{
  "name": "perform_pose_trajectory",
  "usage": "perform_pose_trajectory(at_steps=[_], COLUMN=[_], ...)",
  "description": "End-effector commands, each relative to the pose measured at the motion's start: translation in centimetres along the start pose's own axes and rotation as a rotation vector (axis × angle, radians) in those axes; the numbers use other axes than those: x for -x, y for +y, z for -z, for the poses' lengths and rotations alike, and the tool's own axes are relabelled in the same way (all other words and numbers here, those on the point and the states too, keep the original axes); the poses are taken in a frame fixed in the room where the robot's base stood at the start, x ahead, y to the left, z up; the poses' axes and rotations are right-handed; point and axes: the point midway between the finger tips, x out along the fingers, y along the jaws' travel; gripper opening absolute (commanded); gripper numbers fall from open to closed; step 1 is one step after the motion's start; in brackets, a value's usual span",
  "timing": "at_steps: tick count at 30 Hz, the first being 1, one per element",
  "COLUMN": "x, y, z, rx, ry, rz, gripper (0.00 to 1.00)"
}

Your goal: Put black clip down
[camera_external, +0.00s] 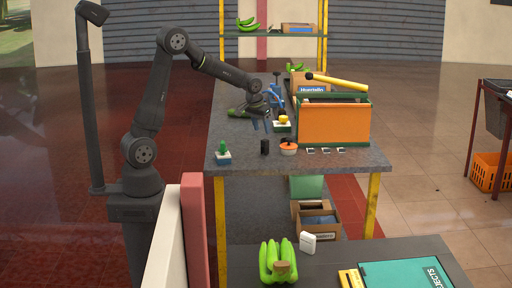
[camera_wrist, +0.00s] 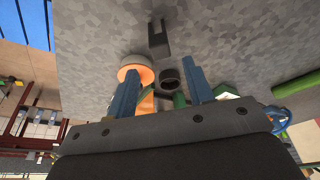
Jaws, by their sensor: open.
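A small black piece (camera_external: 264,147), which looks like the black clip, stands on the grey table near its front edge. No held object is visible.
An orange-and-white round thing (camera_external: 288,147) sits right of the black piece. A green knob on a base (camera_external: 223,154) stands left. A large orange box (camera_external: 333,125) with a yellow bar (camera_external: 337,82) blocks the right. Small clips (camera_external: 326,150) lie along the front edge.

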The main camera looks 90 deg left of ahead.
Motion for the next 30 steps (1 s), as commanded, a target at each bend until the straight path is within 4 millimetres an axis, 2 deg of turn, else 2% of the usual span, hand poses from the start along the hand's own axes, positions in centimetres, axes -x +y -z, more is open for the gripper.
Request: perform_pose_trajectory(at_steps=[1,6,19,23,30], x=[0.8,2.2,2.3,1.3,-2.7], y=[0.0,0.0,0.0,0.0,0.0], z=[0.1,0.0,0.0,0.0,-0.1], rx=[0.000,0.000,0.000,0.000,0.000], ry=[0.003,0.000,-0.001,-0.003,-0.005], rz=[-0.001,0.000,0.000,0.001,0.002], gripper=[0.48,0.48,0.48,0.48,0.48])
